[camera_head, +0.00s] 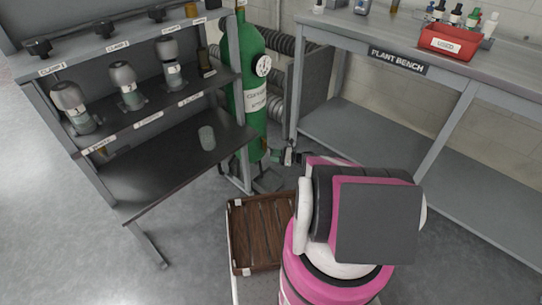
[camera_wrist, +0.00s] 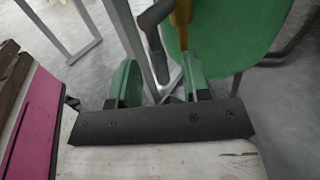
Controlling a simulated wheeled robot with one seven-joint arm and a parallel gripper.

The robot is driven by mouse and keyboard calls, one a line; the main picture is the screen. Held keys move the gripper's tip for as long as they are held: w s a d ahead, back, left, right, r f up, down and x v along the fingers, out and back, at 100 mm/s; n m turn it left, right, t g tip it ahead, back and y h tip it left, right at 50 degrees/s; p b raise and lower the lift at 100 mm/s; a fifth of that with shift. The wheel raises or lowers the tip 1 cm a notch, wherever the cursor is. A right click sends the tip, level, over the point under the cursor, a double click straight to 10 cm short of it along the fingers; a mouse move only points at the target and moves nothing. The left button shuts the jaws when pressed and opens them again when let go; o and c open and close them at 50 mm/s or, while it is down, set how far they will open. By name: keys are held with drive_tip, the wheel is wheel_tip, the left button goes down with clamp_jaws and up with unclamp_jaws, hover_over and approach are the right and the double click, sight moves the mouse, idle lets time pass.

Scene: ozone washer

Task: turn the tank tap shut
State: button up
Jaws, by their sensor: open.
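The tank is a tall green cylinder (camera_head: 247,80) with a white label and a round gauge, standing between the shelf rack and the bench. In the wrist view its green side (camera_wrist: 240,35) fills the upper right. The tap shows there as a dark grey lever (camera_wrist: 153,38) beside a brass-coloured fitting (camera_wrist: 182,14). My gripper (camera_wrist: 160,86) is open, with green fingertips on either side of the lever's lower end. I cannot tell whether they touch it. In the head view my gripper (camera_head: 288,156) is low by the tank's foot, and the tap is too small to make out.
A grey shelf rack (camera_head: 120,130) with bottles and clamps stands left. The plant bench (camera_head: 345,35), holding a red tray (camera_head: 447,42) of small bottles, stands right. A slatted wooden crate (camera_head: 262,232) is beside my arm. Rack and bench legs are close to the tank.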

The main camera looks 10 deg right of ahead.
drive_tip(key=shift+x, duration=1.05)
clamp_jaws()
drive_tip(key=w+d+r+n+t+h, duration=0.2)
drive_tip(key=d+r+n+h, duration=0.1)
drive_tip(key=n+h, duration=0.7)
drive_tip(key=shift+w+d+r+n+t, duration=0.3)
drive_tip(key=shift+r+n+t, duration=0.1)
drive_tip(key=shift+r+n, duration=0.3)
drive_tip(key=shift+h, duration=0.3)
